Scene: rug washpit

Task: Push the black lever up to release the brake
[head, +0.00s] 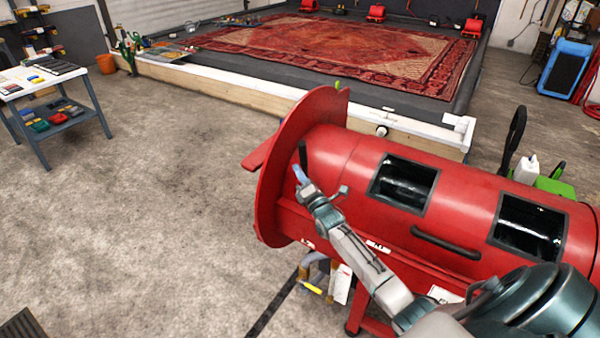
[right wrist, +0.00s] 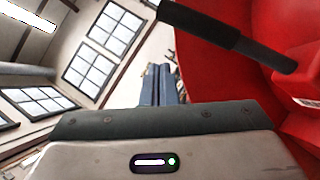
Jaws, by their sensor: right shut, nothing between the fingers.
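The black lever (head: 302,154) stands near the round left end plate of the red drum machine (head: 340,150). In the right wrist view the lever (right wrist: 228,36) is a black bar with a thicker grip, slanting from the upper middle down to a red mount at the right. My right gripper (head: 297,170) is just below the lever's visible part in the head view. In the right wrist view its blue-grey fingers (right wrist: 160,85) are shut and empty, with their tips below the lever's grip. A gap shows between them there. My left gripper is out of view.
The drum has two open windows and a black handle (head: 445,243) on its front. A red rug (head: 345,50) lies in the wash pit behind. A small table (head: 50,80) stands at the far left. The concrete floor (head: 150,200) left of the drum is clear.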

